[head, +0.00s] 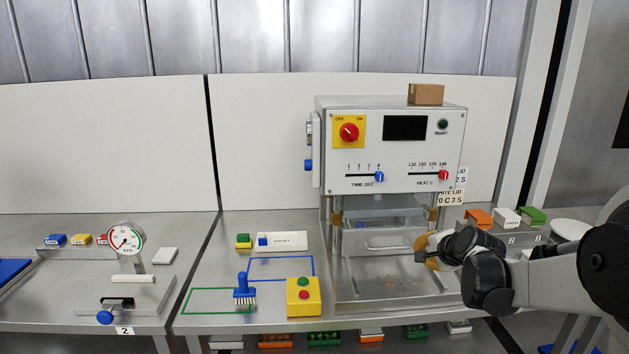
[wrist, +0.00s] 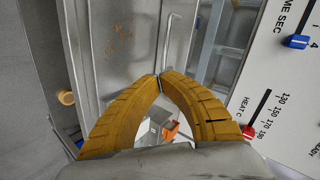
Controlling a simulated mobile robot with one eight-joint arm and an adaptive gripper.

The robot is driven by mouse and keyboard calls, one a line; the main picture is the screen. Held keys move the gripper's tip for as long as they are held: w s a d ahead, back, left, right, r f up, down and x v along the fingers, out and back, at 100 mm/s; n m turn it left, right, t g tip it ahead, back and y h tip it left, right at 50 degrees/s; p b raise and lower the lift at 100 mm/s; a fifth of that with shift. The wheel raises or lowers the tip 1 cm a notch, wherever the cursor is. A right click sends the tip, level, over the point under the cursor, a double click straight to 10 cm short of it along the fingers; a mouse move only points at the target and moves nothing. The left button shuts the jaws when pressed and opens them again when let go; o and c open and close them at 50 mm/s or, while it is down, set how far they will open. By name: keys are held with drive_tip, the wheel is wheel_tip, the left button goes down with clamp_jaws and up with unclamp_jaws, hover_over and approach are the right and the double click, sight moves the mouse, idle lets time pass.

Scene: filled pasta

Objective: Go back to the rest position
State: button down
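My gripper (head: 424,252) is in front of the sealing machine (head: 390,150), at the right side of its lower opening and above its metal base. In the wrist view my gripper's two yellow fingers (wrist: 161,77) curve together and their tips meet. Nothing shows between them. My arm reaches in from the right edge of the head view. The machine's red heat slider (head: 443,175) is at the right end of its scale. The blue time slider (head: 379,176) is also toward the right of its scale.
Orange, white and green blocks (head: 506,216) stand on a stepped rack right of the machine, close to my arm. A yellow button box (head: 303,297) and a blue brush (head: 243,290) stand on the table to the left. A dial gauge (head: 126,239) is farther left.

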drive_tip(key=s+a+r+n+g, duration=0.15)
drive_tip(key=s+a+n, duration=0.4)
drive_tip(key=s, duration=0.75)
drive_tip(key=s+a+r+n+g, duration=0.1)
drive_tip(key=s+a+r+n, duration=0.4)
drive_tip(key=s, duration=0.8)
drive_tip(key=s+f+n, duration=0.1)
drive_tip(key=s+f, duration=0.2)
drive_tip(key=s, duration=0.2)
drive_tip(key=s+a+f+n+g+h, duration=0.1)
drive_tip(key=s+f+n, duration=0.1)
drive_tip(key=s, duration=0.3)
drive_tip(key=shift+s+a+f, duration=0.3)
drive_tip(key=shift+f, duration=0.1)
